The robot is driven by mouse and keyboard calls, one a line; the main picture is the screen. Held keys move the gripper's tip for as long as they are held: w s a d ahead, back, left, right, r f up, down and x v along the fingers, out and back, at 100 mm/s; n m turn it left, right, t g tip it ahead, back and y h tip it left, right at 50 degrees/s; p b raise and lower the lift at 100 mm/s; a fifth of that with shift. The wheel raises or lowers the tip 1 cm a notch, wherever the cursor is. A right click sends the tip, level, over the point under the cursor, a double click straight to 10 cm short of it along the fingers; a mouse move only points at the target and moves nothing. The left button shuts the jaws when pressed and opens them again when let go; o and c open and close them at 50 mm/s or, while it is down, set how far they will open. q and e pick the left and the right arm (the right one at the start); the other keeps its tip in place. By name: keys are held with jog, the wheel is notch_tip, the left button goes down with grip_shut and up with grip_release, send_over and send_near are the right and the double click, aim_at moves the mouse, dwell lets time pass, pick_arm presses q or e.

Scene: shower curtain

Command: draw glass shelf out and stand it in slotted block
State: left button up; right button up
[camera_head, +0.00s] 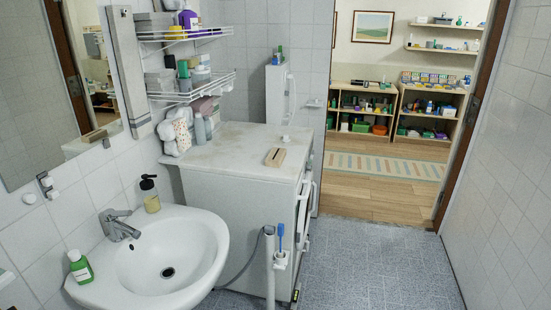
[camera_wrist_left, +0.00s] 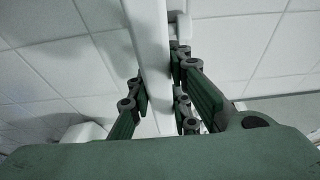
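A small tan wooden block with a dark slot (camera_head: 275,156) lies on the white cabinet top in the head view. I cannot make out the glass shelf for certain; small white fittings (camera_head: 47,185) sit on the tiled wall below the mirror. In the left wrist view, the dark green fingers of my left gripper (camera_wrist_left: 160,85) stand apart, on either side of a long pale bar or panel (camera_wrist_left: 148,40). The fingers look close to its edges, but I cannot tell whether they press on it. Neither gripper shows in the head view.
The sink (camera_head: 170,258) carries a tap, a soap dispenser (camera_head: 150,194) and a green bottle (camera_head: 80,266). Wire racks (camera_head: 185,92) with toiletries hang behind. A white upright pipe (camera_head: 269,270) stands before the white cabinet (camera_head: 235,150). The floor on the right is clear.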

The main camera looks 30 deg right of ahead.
pick_arm(q)
grip_shut()
jog(key=shift+d, duration=0.1)
jog(key=s+d, duration=0.5)
jog(key=d, duration=0.1)
dwell(0.8)
jog(key=shift+s, duration=0.1)
jog(key=s+d+b, duration=0.1)
jog(key=s+d, duration=0.7)
jog(key=d, duration=0.1)
